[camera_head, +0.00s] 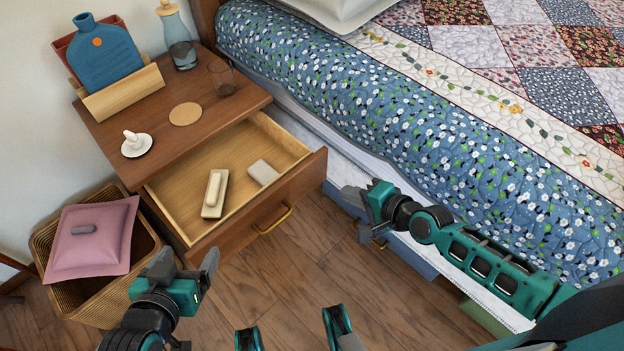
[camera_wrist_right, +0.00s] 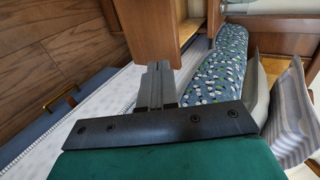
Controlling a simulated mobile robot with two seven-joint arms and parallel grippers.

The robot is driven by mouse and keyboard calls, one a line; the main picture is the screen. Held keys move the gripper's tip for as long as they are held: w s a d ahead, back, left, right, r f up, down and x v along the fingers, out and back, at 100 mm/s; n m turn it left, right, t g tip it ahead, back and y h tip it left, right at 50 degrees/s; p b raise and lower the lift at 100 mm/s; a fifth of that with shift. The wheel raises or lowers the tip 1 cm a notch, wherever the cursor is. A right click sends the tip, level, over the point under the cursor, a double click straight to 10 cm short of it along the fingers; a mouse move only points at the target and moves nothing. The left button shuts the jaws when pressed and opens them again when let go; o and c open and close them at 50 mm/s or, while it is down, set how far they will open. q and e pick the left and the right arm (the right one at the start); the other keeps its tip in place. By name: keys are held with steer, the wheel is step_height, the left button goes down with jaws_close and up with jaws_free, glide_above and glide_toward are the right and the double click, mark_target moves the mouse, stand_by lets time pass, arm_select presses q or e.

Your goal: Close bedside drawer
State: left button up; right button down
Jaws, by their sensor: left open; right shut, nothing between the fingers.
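The bedside drawer (camera_head: 308,178) is pulled out of the wooden nightstand (camera_head: 150,168). Its front panel has a brass handle (camera_head: 274,220). A beige block and a small grey box lie in the drawer. My left gripper (camera_head: 186,262) is open in front of the drawer's near left side, with nothing between its fingers. My right gripper (camera_head: 354,197) is shut and empty, to the right of the drawer front, beside the bed. In the right wrist view its closed fingers (camera_wrist_right: 158,82) point toward a wooden panel (camera_wrist_right: 150,28), likely the drawer front; I cannot tell whether they touch it.
The bed (camera_head: 420,150) with its floral quilt runs along the right side. Under it a blue bed drawer (camera_head: 412,257) with a brass handle stands out. Wooden floor (camera_head: 300,265) lies before the nightstand.

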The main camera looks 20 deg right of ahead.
steer(key=b, duration=0.4)
glide_toward(303, 171)
step_height(303, 171, down, 4)
steer(key=w, duration=0.2)
steer(key=shift+w+a+r, duration=0.3)
steer(key=shift+w+a, duration=0.5)
steer(key=shift+a, duration=0.15)
steer(key=shift+w+a, duration=0.3)
steer(key=shift+w, duration=0.3)
steer(key=shift+w+a, duration=0.1)
